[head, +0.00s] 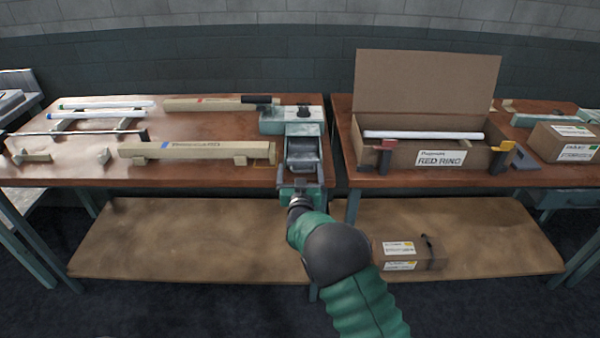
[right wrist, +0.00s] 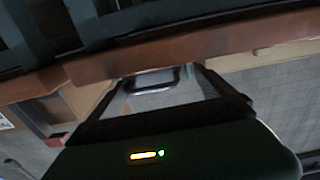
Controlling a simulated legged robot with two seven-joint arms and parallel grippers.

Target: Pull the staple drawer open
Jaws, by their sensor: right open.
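A green-grey machine (head: 303,127) stands at the front edge of the left table, with a dark grey tray-like front part (head: 302,155) that appears to be the staple drawer. My right gripper (head: 301,186) is just in front of and below this part, at the table edge. In the right wrist view its jaws are open, and a small grey looped handle (right wrist: 153,82) shows between the dark fingers. I cannot tell whether the fingers touch the handle. How far out the drawer stands is hard to tell. My left gripper is out of view.
An open cardboard box (head: 440,157) with a white tube stands on the right table. Long cartons (head: 200,148) and tubes on supports lie on the left table. A lower shelf (head: 180,235) carries a small carton (head: 410,253) right of my arm. A narrow gap separates the tables.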

